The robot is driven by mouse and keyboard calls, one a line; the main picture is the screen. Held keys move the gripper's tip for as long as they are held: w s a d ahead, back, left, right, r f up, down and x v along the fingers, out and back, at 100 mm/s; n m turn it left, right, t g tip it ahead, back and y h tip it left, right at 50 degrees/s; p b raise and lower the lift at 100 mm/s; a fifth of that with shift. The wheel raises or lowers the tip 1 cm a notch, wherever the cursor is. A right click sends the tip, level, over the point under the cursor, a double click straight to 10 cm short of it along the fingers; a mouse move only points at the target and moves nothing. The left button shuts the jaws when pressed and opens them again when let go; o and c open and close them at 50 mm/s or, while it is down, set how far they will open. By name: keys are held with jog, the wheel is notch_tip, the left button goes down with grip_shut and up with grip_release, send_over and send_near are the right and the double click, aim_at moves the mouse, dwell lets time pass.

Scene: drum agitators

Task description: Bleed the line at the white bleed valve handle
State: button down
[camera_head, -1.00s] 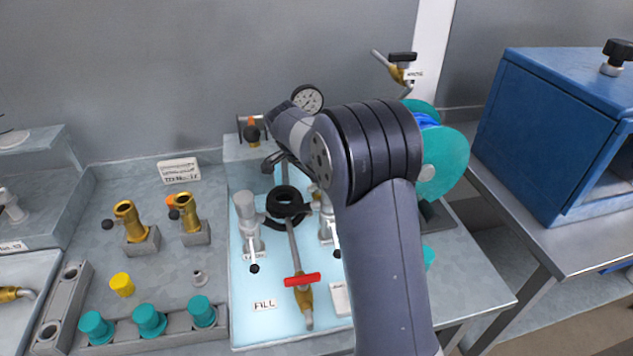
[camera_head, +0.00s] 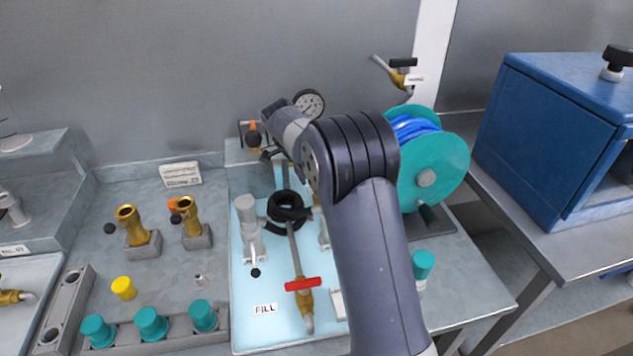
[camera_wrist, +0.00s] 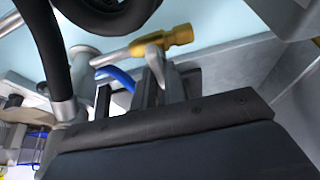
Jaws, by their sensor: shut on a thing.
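In the wrist view my gripper (camera_wrist: 160,82) is shut on a pale lever, which looks like the white bleed valve handle (camera_wrist: 157,52). The handle joins a brass valve body (camera_wrist: 176,37) on a grey pipe. Its lower end is hidden between the fingers. In the head view my gripper (camera_head: 269,155) is at the back of the light-blue panel, below the pressure gauge (camera_head: 309,103). My arm and wrist hide most of the handle's area there, so I cannot make the handle out in that view.
A coiled black hose (camera_head: 287,209) and a red-handled valve (camera_head: 303,284) lie in front. A teal reel (camera_head: 440,170) stands right of my arm.

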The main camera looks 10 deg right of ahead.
jog(key=c, duration=1.5)
grip_release()
jog(key=shift+o, duration=0.2)
